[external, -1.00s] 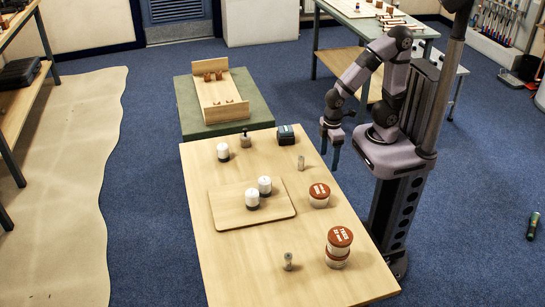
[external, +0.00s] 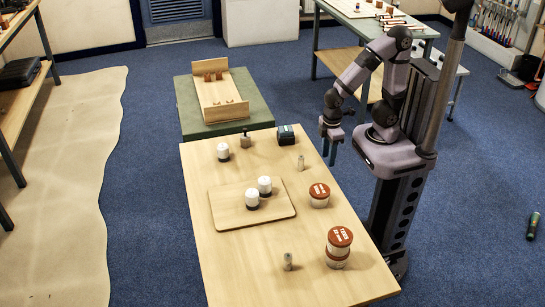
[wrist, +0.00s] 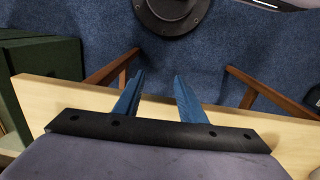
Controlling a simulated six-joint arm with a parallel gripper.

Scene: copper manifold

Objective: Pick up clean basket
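My gripper (external: 330,158) hangs at the far right edge of the wooden table, in front of my arm's column, in the external view. In the wrist view its two blue fingers (wrist: 158,85) stand apart with nothing between them. Nothing in view is plainly a basket. A light wooden tray with raised end boards (external: 219,112) sits on a green block (external: 190,118) behind the table, with several copper-coloured pieces in it. My gripper is apart from it, to its right.
The table (external: 225,270) holds a flat board (external: 230,218) with two white-topped jars (external: 252,197), red-lidded tins (external: 339,247), a dark blue box (external: 286,135) and small metal pieces. A brown mat (external: 75,180) lies left. Blue floor is open between.

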